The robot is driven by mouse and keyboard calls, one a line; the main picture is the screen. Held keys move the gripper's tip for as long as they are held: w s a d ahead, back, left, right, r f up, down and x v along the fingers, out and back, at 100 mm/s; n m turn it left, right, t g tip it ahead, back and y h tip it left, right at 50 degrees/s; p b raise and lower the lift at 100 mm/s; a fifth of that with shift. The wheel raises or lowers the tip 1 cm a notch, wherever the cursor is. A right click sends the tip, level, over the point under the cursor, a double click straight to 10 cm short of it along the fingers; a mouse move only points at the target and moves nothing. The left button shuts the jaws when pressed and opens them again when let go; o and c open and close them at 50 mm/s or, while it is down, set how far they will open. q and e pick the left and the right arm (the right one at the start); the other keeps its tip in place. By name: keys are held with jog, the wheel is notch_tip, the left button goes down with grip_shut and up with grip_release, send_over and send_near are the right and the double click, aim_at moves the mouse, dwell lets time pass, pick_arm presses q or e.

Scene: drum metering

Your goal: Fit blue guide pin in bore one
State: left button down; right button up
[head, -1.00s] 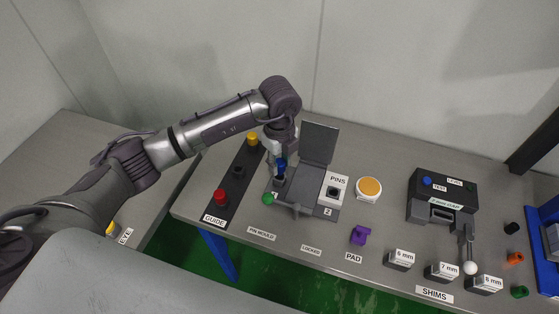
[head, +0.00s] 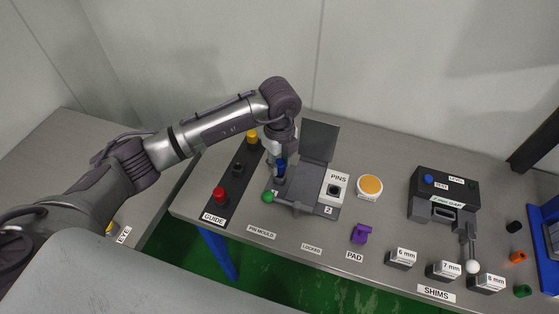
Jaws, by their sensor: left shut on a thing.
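My left gripper (head: 279,160) reaches in from the left and points down over the left side of the grey pin mould (head: 292,198). It is shut on the blue guide pin (head: 281,168), which is upright with its lower end at the left bore; the arm and fingers partly hide it, and I cannot tell how deep it sits. The second bore (head: 333,190), on the white plate marked PINS and 2, shows a dark opening. The mould's grey lid (head: 319,141) stands open behind. My right gripper is not in view.
The dark GUIDE rack (head: 236,182) left of the mould holds a red pin (head: 219,195) and a yellow pin (head: 252,137). A green ball knob (head: 267,197) is at the mould's front left. An orange button (head: 370,186), purple pad (head: 361,234), shim blocks (head: 401,259) and a black gauge (head: 443,200) stand to the right.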

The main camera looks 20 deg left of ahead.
aim_at(279, 162)
pick_arm(q)
jog(key=shift+f+b, duration=0.75)
jog(key=shift+f, duration=0.35)
jog(key=c, duration=0.7)
grip_release()
jog(key=shift+c, duration=0.2)
jog(key=shift+r, duration=0.1)
notch_tip(279, 162, up, 12)
jog(key=shift+f, duration=0.1)
